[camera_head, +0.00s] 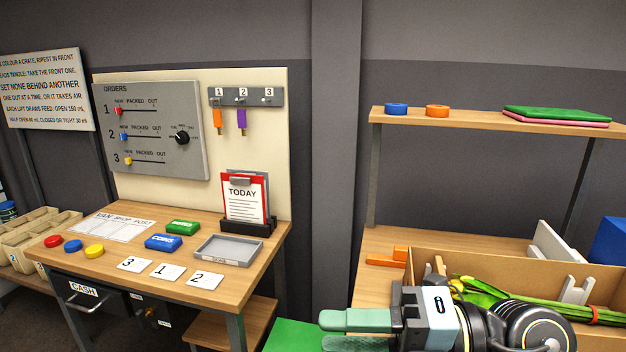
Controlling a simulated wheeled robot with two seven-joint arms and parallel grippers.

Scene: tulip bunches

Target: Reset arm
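My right gripper (345,333) is at the bottom edge, right of centre, its pale green fingers pointing left. The lower finger is cut off by the frame and only a narrow dark gap shows between them, so I cannot tell its opening. No object shows between the fingers. My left gripper is not in view. A bunch of tulips (490,292) with green leaves and yellow heads lies in a cardboard box (480,262) behind my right gripper. A red band (595,315) shows at its right; my arm hides part of it.
The left desk (215,290) holds cards, coloured discs, a grey tray (223,250) and a TODAY clipboard (245,200). An orders board (150,130) stands behind. A shelf (480,122) with tape rolls is above the right bench (385,290). A green surface (292,336) lies left of my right gripper.

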